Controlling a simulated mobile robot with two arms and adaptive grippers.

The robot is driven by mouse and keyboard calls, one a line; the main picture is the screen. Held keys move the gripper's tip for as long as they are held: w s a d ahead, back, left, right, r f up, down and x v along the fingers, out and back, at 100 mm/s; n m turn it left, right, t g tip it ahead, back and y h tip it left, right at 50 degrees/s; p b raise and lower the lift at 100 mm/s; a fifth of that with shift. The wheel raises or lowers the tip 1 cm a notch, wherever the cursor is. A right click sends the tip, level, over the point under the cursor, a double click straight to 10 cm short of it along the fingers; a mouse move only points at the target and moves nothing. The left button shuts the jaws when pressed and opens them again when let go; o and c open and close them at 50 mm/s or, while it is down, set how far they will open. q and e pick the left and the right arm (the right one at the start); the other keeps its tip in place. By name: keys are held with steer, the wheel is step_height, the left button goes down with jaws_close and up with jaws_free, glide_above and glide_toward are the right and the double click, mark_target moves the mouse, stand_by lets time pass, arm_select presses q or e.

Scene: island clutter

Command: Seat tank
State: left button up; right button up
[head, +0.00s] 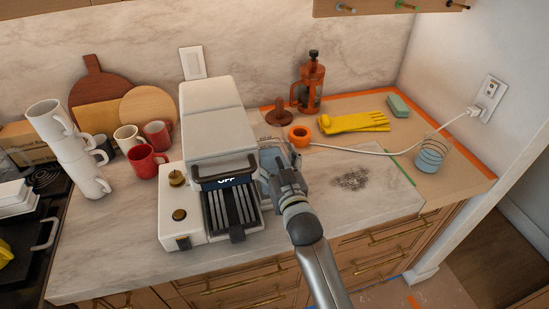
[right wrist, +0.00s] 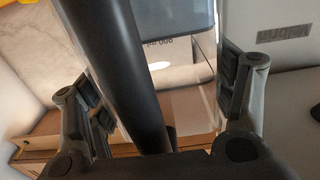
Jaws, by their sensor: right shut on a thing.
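The white coffee machine (head: 215,125) stands on the marble counter with a dark display reading OFF. The clear tank (head: 268,158) is at the machine's right side, upright or nearly so. My right gripper (head: 288,178) is at the tank's front right and is shut on it. In the right wrist view a thick dark bar (right wrist: 130,70), which looks like the tank's handle, runs between the fingers. The tank's marked wall (right wrist: 182,50) shows behind it. The tank's base is hidden, so I cannot tell whether it touches the machine. My left gripper is not in view.
Stacked white cups (head: 65,145) and several mugs stand left of the machine. An orange cup (head: 299,136), a French press (head: 311,85), yellow gloves (head: 355,123) and a striped glass (head: 431,153) are behind and right. A white cord (head: 370,153) crosses the counter. The front right counter is clear apart from dark grounds (head: 351,180).

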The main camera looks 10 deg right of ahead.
steer(key=shift+f+b, duration=0.55)
steer(key=shift+f, duration=0.05)
stand_by(0.6)
stand_by(0.5)
steer(key=o, duration=1.7)
steer(key=shift+s+f, duration=0.1)
steer(key=shift+f, duration=0.25)
steer(key=s, duration=1.2)
steer(key=shift+d+r, duration=0.2)
